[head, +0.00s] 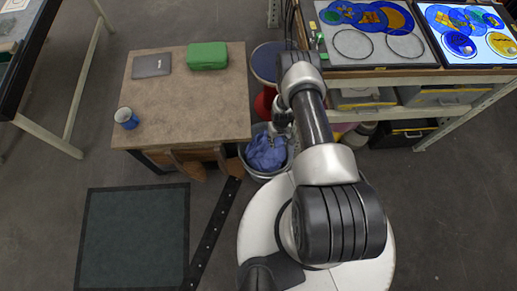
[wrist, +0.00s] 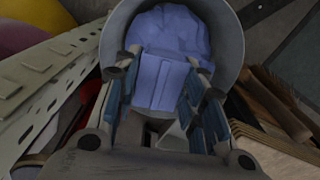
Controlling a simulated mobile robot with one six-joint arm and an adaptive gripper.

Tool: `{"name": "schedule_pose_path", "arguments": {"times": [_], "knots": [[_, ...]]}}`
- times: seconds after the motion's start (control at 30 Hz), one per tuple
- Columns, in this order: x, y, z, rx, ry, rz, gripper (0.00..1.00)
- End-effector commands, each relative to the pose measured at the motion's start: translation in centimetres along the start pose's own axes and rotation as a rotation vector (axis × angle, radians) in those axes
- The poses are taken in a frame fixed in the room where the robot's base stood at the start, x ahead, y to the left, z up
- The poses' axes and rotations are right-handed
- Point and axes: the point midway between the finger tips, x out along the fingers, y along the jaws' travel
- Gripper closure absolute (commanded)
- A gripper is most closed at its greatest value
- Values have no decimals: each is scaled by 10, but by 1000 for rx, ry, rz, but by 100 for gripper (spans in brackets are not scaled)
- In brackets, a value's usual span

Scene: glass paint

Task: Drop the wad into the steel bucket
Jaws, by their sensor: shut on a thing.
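The blue wad (head: 266,152) shows inside the round mouth of the grey steel bucket (head: 263,177), which stands on the floor beside my base. In the wrist view the wad (wrist: 162,84) lies between the two fingers of my gripper (wrist: 163,68), with the bucket's wall (wrist: 229,40) curving around beyond it. My gripper is shut on the blue cloth, with its tips at the bucket's mouth. In the head view my gripper (head: 282,122) is partly hidden by my arm. I cannot tell whether all the blue cloth is one piece.
A wooden table (head: 185,95) left of the bucket bears a blue mug (head: 126,118), a green case (head: 207,56) and a dark flat case (head: 151,66). A stool (head: 265,62) stands behind the bucket. A workbench with glass panels (head: 372,42) is at the upper right. A dark mat (head: 133,238) lies lower left.

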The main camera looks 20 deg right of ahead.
Motion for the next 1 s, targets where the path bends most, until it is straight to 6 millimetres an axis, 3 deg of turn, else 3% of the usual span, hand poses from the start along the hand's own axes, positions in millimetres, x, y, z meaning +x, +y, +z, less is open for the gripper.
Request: {"name": "schedule_pose_path", "arguments": {"times": [0.13,0.37,0.7,1.0], "knots": [[13,1,9,0,-1,0,82],[30,1,9,0,0,0,82],[68,1,9,0,0,0,82],[73,1,9,0,0,0,82]]}}
